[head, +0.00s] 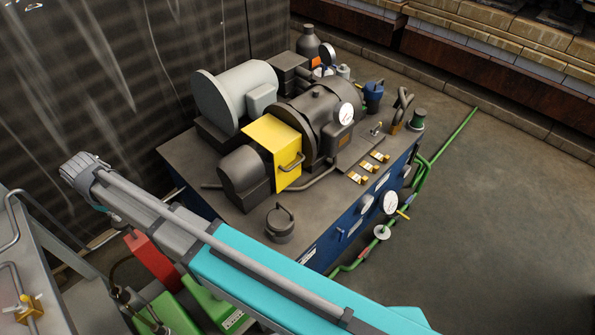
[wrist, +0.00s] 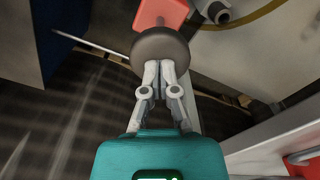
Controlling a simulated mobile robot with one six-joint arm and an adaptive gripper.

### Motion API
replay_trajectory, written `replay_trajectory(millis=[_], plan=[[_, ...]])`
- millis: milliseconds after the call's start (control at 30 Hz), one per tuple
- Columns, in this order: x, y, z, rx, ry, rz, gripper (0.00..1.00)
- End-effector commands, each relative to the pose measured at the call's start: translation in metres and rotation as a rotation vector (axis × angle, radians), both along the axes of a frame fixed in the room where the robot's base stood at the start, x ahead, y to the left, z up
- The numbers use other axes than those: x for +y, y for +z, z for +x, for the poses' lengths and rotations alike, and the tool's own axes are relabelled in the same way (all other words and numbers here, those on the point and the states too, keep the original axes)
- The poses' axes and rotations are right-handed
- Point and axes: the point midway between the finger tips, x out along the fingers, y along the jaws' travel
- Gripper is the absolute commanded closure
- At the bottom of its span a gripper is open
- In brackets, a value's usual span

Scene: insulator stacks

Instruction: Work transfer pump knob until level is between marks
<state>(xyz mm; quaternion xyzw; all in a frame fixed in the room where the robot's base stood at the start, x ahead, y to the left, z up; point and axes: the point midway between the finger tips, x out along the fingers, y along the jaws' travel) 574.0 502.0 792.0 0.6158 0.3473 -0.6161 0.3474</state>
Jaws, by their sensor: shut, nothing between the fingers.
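A round dark grey-brown knob (wrist: 160,44) shows at the top middle of the wrist view, in front of a red block (wrist: 161,12). It may be the pump knob; no label is readable. My gripper (wrist: 159,64) is shut, with its fingertips together and overlapping the knob's lower edge in the picture. They hold nothing, and I cannot tell whether they touch the knob. No level with marks can be read in either view.
A blue-sided machine bench (head: 240,215) carries a grey motor (head: 235,95), a yellow guard (head: 275,145) and gauges. A red unit (head: 152,258) and green blocks (head: 210,300) lie beside my arm. Green pipes (head: 440,150) edge the bench. The floor (head: 490,220) at right is clear.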

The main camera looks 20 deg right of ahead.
Motion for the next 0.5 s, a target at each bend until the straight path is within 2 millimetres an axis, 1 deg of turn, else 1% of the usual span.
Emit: replay_trajectory(millis=[33, 500], plan=[[0.0, 0.006, 0.0, 0.0, 0.0, 0.0, 1.0], [0.0, 0.032, 0.0, 0.0, 0.0, 0.0, 1.0]])
